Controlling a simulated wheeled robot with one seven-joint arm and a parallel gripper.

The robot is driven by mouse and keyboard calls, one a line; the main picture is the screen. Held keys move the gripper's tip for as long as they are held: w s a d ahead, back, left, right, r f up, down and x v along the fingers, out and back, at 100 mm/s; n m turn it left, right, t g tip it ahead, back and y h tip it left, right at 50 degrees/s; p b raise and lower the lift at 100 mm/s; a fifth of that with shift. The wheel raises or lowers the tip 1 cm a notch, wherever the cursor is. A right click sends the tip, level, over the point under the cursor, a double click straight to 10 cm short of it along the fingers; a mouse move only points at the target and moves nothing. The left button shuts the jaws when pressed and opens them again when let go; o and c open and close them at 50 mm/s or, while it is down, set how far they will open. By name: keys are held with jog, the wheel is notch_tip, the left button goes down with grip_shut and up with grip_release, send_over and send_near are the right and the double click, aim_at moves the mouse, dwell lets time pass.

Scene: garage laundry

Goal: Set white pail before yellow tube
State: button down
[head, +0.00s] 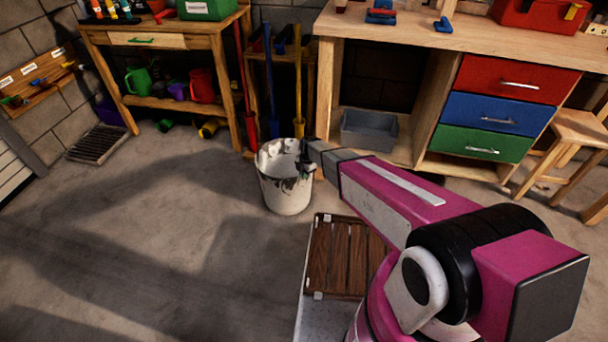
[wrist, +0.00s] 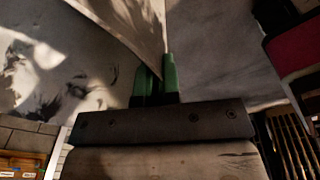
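The white pail (head: 284,193), stained with dark smears, stands upright in the middle of the head view; I cannot tell whether its base touches the floor. My gripper (head: 306,160) is at the right side of its rim. In the wrist view the green fingers (wrist: 157,82) are close together with the pail's pale wall (wrist: 125,18) running in between them. A yellow pole (head: 298,95) stands upright behind the pail, beside a blue one and a red one. A short yellow tube (head: 211,128) lies on the floor under the left table. I cannot tell which is meant.
A wooden table (head: 160,42) stands at the back left, a workbench with coloured drawers (head: 500,82) at the right. A grey bin (head: 369,132) sits under the workbench. A floor grate (head: 97,144) lies at left. The floor left of the pail is clear.

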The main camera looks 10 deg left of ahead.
jog(key=shift+f, duration=0.1)
jog(key=c, duration=1.3)
grip_release()
jog(key=shift+c, duration=0.2)
notch_tip(320, 180, up, 12)
jog(key=d, duration=0.2)
jog(key=s+d+r+m, duration=0.5)
jog(key=d+m, duration=0.4)
jog(key=d, duration=0.1)
jog(key=s+d+r+m+h, duration=0.1)
jog(key=s+d+r+m, duration=0.4)
jog(key=d+m, duration=0.4)
jog(key=s+d+r+m, duration=0.5)
jog(key=d+m, duration=0.5)
jog(key=d, duration=0.2)
jog(key=shift+s+d+t, duration=0.3)
jog(key=shift+s, duration=0.3)
